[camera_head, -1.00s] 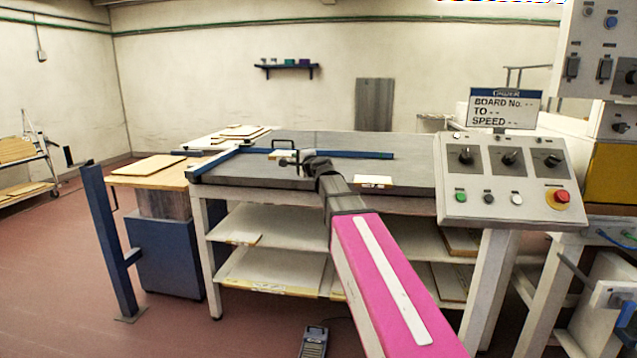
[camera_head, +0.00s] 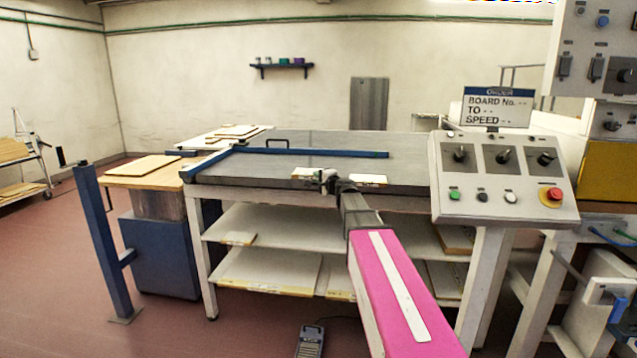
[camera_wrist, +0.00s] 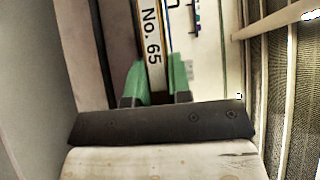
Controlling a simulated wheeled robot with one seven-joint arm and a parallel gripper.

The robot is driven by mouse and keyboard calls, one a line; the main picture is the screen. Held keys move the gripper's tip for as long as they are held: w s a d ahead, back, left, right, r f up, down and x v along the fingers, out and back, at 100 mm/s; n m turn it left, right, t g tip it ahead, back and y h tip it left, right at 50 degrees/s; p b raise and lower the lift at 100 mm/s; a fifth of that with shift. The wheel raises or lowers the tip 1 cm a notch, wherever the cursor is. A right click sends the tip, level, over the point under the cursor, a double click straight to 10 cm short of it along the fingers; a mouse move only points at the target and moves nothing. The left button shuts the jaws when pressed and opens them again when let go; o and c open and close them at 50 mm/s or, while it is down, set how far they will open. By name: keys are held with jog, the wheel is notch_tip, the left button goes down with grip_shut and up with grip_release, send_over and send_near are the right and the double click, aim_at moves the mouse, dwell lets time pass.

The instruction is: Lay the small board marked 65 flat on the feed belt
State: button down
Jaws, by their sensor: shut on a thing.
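In the wrist view the green fingertips of my gripper (camera_wrist: 157,82) are shut on the narrow edge of a board with a white label reading No. 65 (camera_wrist: 152,38). In the head view my gripper (camera_head: 329,180) is at the front edge of the grey-topped table, beyond my pink arm. The board's full outline is hidden there; a pale piece beside the gripper may be part of it, but I cannot tell.
The grey table (camera_head: 300,145) carries a blue bar (camera_head: 330,153); its lower shelves hold flat boards. The control console (camera_head: 500,180) and order sign (camera_head: 496,107) stand to the right. A blue post (camera_head: 103,240) stands left.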

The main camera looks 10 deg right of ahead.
jog(key=shift+f, duration=0.7)
jog(key=shift+f, duration=0.1)
jog(key=c, duration=1.1)
grip_release()
jog(key=shift+o, duration=0.2)
